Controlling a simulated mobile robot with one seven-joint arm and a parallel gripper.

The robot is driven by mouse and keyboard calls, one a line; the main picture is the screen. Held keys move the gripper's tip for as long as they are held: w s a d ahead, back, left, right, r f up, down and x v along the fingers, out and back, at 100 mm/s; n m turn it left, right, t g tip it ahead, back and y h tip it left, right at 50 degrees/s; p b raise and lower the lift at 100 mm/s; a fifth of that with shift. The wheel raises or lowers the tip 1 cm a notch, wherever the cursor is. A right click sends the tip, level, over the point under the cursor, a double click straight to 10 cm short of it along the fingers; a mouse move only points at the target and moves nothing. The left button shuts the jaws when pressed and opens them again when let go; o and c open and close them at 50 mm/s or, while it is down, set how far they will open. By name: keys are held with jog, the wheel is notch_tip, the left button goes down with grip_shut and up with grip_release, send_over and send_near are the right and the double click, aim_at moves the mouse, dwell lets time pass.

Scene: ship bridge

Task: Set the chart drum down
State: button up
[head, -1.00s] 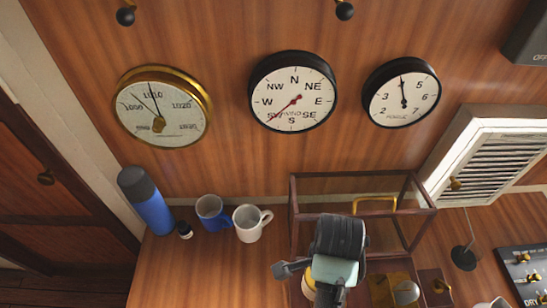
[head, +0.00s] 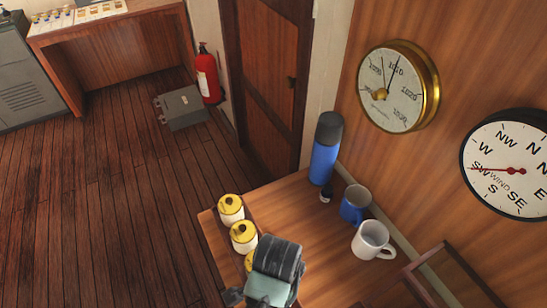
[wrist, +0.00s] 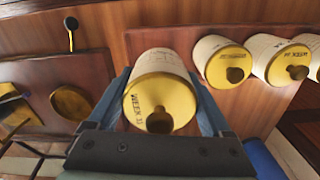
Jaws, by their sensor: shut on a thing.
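My gripper (wrist: 163,98) is shut on a chart drum (wrist: 158,88), a white cylinder with a yellow top, a dark-centred knob and a "WEEK" label. Its two blue-grey fingers lie on either side of the drum. Whether the held drum touches the surface below cannot be told.
A blue flask (head: 325,150), blue mug (head: 354,204) and white mug (head: 372,240) stand along the wall. A glass case's frame (head: 448,280) is at lower right. A brass disc (wrist: 72,103) lies on a dark wood base left of the held drum. Mid-counter is clear.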

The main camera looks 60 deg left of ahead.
jog(key=shift+f, duration=3.5)
jog(key=shift+f, duration=0.15)
jog(key=o, duration=1.3)
jog(key=shift+o, duration=0.2)
notch_tip(320, 180, up, 12)
jog(key=shift+r, duration=0.15)
